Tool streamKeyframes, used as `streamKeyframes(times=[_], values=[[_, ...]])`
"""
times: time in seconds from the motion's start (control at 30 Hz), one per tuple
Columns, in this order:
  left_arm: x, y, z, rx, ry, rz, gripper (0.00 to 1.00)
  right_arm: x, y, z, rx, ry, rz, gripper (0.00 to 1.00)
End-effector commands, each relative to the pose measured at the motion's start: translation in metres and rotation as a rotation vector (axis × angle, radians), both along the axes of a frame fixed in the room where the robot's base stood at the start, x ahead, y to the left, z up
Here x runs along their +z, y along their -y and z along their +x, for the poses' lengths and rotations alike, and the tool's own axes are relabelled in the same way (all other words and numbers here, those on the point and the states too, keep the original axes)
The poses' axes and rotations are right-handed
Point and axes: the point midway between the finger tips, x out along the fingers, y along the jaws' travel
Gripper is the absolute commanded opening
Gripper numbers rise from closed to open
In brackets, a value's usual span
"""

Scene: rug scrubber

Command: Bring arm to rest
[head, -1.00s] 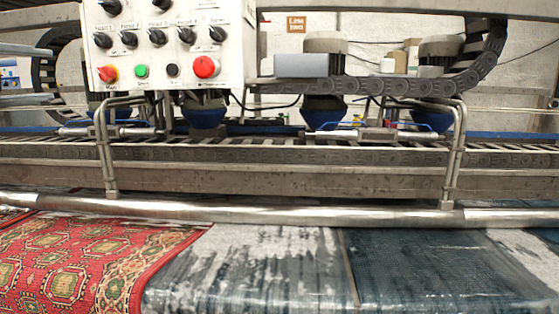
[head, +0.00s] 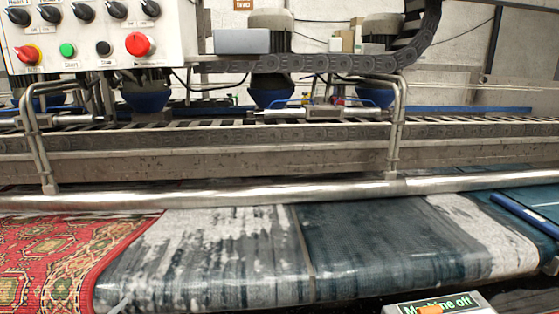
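Neither of my arms nor grippers shows in the head view. The rug scrubber's control panel (head: 98,58) is at the upper left, a white box with black knobs. It carries a red knob (head: 28,54), a green button (head: 67,50), a black button (head: 103,48) and a large red button (head: 138,44). A sign reading "Machine off" (head: 437,304) is partly visible at the bottom right, cut off by the frame edge.
A steel roller bar (head: 270,194) runs across the front of the machine. A red patterned rug (head: 55,255) and grey-blue rugs (head: 370,245) lie below it. Bent metal guard rails (head: 397,125) stand ahead. A blue bar (head: 525,215) is at the right.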

Motion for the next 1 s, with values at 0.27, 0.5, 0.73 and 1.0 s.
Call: streamKeyframes(times=[0.27, 0.5, 0.73, 1.0], values=[[-0.167, 0.028, -0.106, 0.193, -0.368, -0.117, 0.70, 0.000, 0.000, 0.000, 0.000, 0.000, 0.000, 0.00], [-0.274, 0.069, -0.232, 0.308, -0.712, -0.165, 0.70, 0.000, 0.000, 0.000, 0.000, 0.000, 0.000, 0.00], [-0.337, 0.120, -0.369, 0.370, -1.047, -0.192, 0.70, 0.000, 0.000, 0.000, 0.000, 0.000, 0.000, 0.00], [-0.358, 0.159, -0.470, 0.391, -1.286, -0.206, 0.70, 0.000, 0.000, 0.000, 0.000, 0.000, 0.000, 0.00]])
